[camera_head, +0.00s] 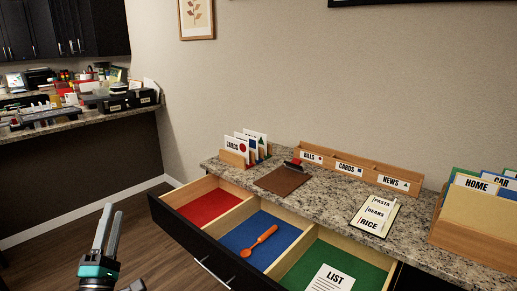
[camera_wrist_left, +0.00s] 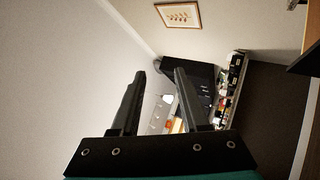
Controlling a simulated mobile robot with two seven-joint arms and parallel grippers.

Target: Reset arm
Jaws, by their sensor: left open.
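My left gripper (camera_head: 111,212) is at the lower left of the head view, left of the open drawer and apart from it, with its fingers pointing up. In the left wrist view the two dark fingers of the left gripper (camera_wrist_left: 160,74) stand apart with nothing between their tips, so it is open and empty. My right gripper is not in view.
The open drawer (camera_head: 208,246) has red, blue and green compartments. An orange spoon (camera_head: 258,241) lies in the blue one and a list (camera_head: 331,280) in the green one. The granite counter (camera_head: 325,196) holds cards, a clipboard (camera_head: 283,180) and organisers. Floor (camera_head: 145,235) around the gripper is clear.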

